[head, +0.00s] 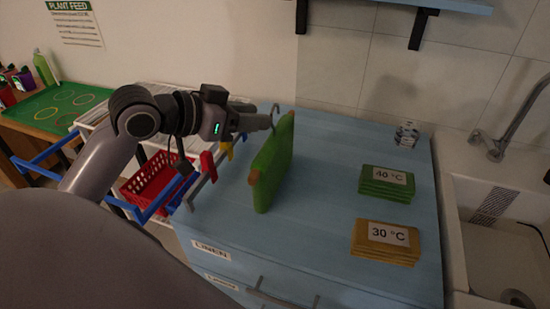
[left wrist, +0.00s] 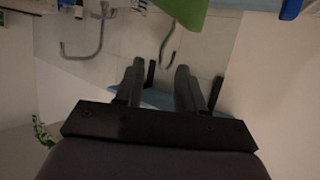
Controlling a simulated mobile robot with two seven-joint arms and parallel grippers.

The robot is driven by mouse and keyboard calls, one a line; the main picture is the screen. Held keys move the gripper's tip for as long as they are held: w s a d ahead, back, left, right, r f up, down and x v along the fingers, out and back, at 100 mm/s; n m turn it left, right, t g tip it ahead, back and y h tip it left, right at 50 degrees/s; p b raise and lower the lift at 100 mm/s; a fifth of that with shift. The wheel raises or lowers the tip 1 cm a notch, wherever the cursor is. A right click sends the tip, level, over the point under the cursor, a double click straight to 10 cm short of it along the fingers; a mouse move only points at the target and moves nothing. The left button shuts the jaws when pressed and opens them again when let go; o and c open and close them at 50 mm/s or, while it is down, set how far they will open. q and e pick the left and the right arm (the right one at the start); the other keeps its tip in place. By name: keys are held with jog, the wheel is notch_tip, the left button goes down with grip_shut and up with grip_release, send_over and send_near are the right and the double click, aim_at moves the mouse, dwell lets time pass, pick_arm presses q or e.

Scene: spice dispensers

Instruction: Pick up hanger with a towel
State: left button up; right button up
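A green towel (head: 274,168) hangs on a brown hanger (head: 254,179) above or on the blue cabinet top; I cannot tell whether it touches the surface. The hanger's thin grey hook (head: 276,108) rises from its top. My left gripper (head: 268,121) is level with the hook, its fingertips close beside it. In the left wrist view the gripper (left wrist: 160,69) has its two fingers apart. The hook (left wrist: 167,42) shows just beyond the gap between the fingertips, with the towel (left wrist: 183,11) at the top edge. My right gripper is not in view.
Green folded towels marked 40 °C (head: 386,184) and yellow ones marked 30 °C (head: 385,243) lie on the blue cabinet (head: 320,230), right of the hanger. A small patterned item (head: 406,134) stands behind. A sink (head: 500,225) is at right, a red basket (head: 155,182) at left.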

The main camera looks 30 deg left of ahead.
aim_at(265, 143)
pick_arm(q)
jog(key=shift+x, duration=1.85)
jog(key=shift+a+f, duration=0.15)
jog(key=shift+c, duration=0.3)
grip_shut()
